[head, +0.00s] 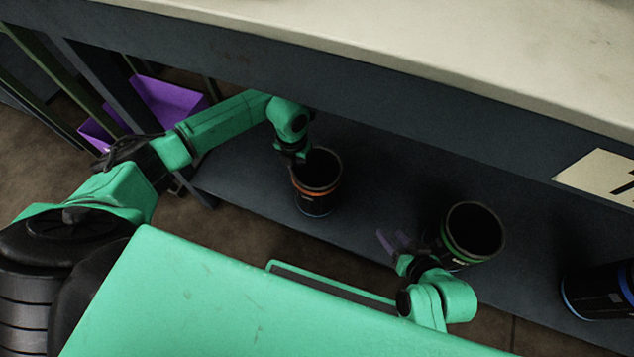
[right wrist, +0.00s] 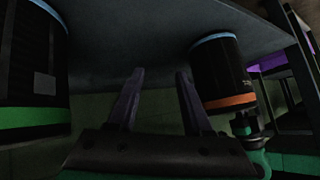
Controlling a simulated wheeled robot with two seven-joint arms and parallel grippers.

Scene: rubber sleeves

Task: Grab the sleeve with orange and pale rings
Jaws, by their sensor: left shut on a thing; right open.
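The sleeve with orange and pale rings (head: 316,190) is a black open cylinder standing on the dark lower shelf. Its orange ring is near the top and a pale bluish ring is at its base. In the right wrist view, which looks upside down, this sleeve (right wrist: 219,75) is at the right.
A green-ringed black sleeve (head: 473,232) stands right of my right gripper and shows in the right wrist view (right wrist: 30,75). A blue-ringed black sleeve (head: 600,293) is at the far right. The pale tabletop (head: 430,40) overhangs the shelf (head: 375,180). A purple bin (head: 170,103) is at the left.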

